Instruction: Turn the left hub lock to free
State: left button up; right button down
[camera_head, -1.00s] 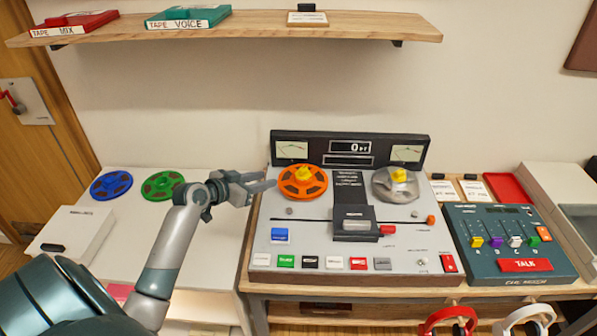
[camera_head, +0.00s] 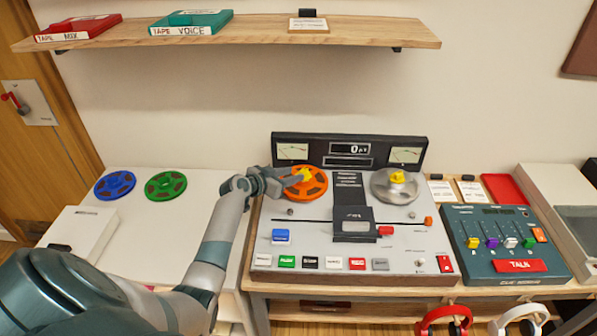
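The tape machine (camera_head: 400,235) stands on the wooden bench. An orange reel (camera_head: 317,189) sits on its left hub, and the yellow left hub lock (camera_head: 304,175) stands at the reel's centre. A grey metal reel (camera_head: 393,192) sits on the right hub with its own yellow lock (camera_head: 396,177). My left gripper (camera_head: 290,180) reaches over the left part of the orange reel, its fingertips at the left hub lock. I cannot tell whether the fingers touch or grip the lock. My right gripper is not in view.
Blue (camera_head: 115,185) and green (camera_head: 166,185) reels lie on the white table at left. A teal mixer panel (camera_head: 505,245) stands right of the machine. A wooden shelf (camera_head: 250,32) with tape boxes runs above. Headphones (camera_head: 445,321) hang below the bench front.

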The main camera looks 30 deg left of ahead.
aim_at(300, 172)
pick_arm(q)
jog(key=shift+x, duration=2.1)
jog(key=shift+c, duration=0.6)
grip_shut()
